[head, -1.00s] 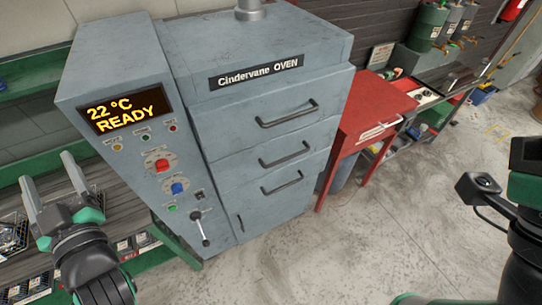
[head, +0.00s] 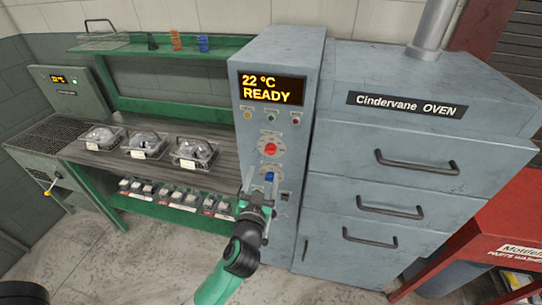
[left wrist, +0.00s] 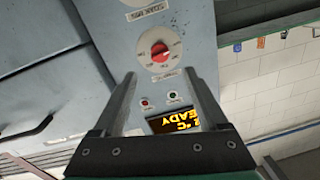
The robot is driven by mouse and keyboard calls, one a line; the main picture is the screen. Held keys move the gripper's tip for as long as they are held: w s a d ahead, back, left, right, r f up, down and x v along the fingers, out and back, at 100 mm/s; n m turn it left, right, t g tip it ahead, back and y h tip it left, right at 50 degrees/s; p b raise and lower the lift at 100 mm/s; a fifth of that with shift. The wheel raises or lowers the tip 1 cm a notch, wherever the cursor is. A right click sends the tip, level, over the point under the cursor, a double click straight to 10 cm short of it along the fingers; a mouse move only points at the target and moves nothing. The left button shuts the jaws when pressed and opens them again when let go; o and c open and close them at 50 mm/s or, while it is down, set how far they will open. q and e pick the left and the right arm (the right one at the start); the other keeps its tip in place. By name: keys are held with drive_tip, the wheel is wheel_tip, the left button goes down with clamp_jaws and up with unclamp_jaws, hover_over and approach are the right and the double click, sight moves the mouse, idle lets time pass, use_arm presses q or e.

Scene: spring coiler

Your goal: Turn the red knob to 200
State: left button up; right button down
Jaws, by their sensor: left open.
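The red knob (head: 270,149) is on the oven's narrow control panel, in a round white dial plate, below the display (head: 272,88) reading 22 °C READY. In the left wrist view the red knob (left wrist: 160,51) appears upside down, just beyond the fingertips; the dial numbers are too small to read. My left gripper (head: 262,172) is in front of the panel, below the red knob and close to the blue knob (head: 270,177). It is open and empty, its fingers apart from the red knob. My right gripper is out of view.
Small indicator lights (head: 270,118) sit between display and red knob. The oven drawers' handles (head: 416,162) stick out to the right. A bench (head: 70,150) with wire baskets is at the left, and a red parts washer (head: 490,240) at the right. Floor in front is clear.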

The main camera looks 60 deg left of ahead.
sight(269, 153)
use_arm(q)
drive_tip(key=x, duration=1)
drive_tip(key=shift+w, duration=0.1)
drive_tip(key=shift+c, duration=0.3)
clamp_jaws()
